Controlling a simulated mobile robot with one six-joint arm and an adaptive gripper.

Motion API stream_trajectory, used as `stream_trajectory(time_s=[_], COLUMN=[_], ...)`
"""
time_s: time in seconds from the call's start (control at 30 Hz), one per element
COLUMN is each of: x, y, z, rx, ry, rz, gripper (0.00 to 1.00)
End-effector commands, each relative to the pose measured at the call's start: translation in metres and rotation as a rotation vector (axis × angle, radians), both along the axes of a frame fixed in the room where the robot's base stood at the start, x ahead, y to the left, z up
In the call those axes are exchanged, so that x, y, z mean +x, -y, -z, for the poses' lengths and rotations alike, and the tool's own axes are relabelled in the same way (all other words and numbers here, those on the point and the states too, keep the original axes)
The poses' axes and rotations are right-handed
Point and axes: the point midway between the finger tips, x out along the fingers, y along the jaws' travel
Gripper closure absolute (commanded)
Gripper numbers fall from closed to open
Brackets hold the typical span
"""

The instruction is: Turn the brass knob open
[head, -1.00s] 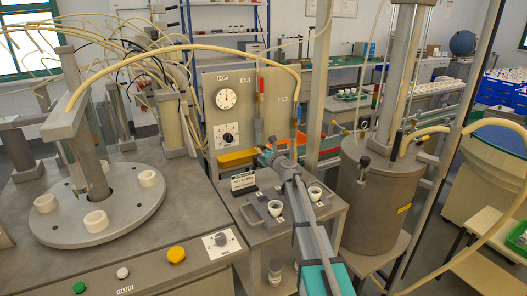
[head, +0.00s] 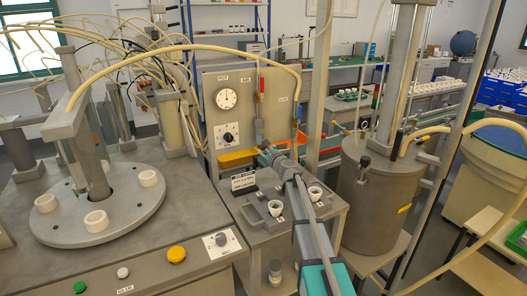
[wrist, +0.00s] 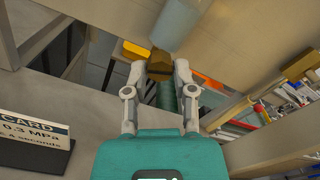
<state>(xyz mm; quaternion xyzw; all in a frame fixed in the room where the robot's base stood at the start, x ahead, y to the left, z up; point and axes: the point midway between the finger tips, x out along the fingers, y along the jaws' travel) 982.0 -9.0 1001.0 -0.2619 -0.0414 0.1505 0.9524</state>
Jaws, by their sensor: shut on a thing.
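The brass knob (wrist: 162,64) shows between my fingertips in the wrist view, below a pale grey-blue cylinder. My gripper (wrist: 166,72) is shut on it, one finger on each side. In the head view my gripper (head: 266,152) reaches to the lower part of the upright panel. There the knob is hidden by my gripper and arm.
The upright panel (head: 206,88) carries a round gauge (head: 226,98) and a dial (head: 228,135). A card stand (head: 243,183) is left of the arm. A large grey tank (head: 368,205) stands to the right.

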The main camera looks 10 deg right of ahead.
Motion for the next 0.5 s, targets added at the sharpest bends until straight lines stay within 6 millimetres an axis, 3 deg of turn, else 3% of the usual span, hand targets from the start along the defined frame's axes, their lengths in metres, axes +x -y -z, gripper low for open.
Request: stream_trajectory(time_s=[0.5], x=[-0.0006], y=[-0.0011], z=[-0.0002], rx=[-0.467], ry=[0.151], rz=[-0.002], gripper=[1.0])
